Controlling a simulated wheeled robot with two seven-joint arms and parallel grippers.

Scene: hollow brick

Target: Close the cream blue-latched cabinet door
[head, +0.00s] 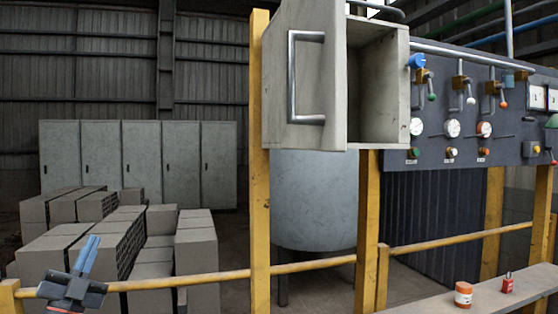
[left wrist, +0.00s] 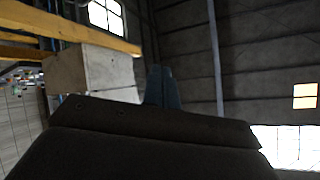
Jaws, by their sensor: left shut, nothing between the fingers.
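The cream cabinet (head: 379,80) hangs on yellow posts at the upper middle of the head view, its inside open and empty. Its cream door (head: 275,85), with a large metal handle (head: 292,78), stands swung open on the left side. A blue latch (head: 416,61) sits at the cabinet's right edge. My left gripper (head: 89,242) is low at the far left, well apart from the door, with its blue fingers shut and empty. The fingers also show in the left wrist view (left wrist: 158,85), beside a pale box-like surface that I cannot identify for certain. My right gripper is not in view.
A yellow rail (head: 215,276) runs across the front, joined to yellow posts (head: 259,200). A dark panel with gauges and valves (head: 475,100) stands right of the cabinet. Stacked grey blocks (head: 195,250) and grey lockers (head: 145,160) lie behind. A ledge (head: 430,304) holds an orange-and-white jar (head: 463,295).

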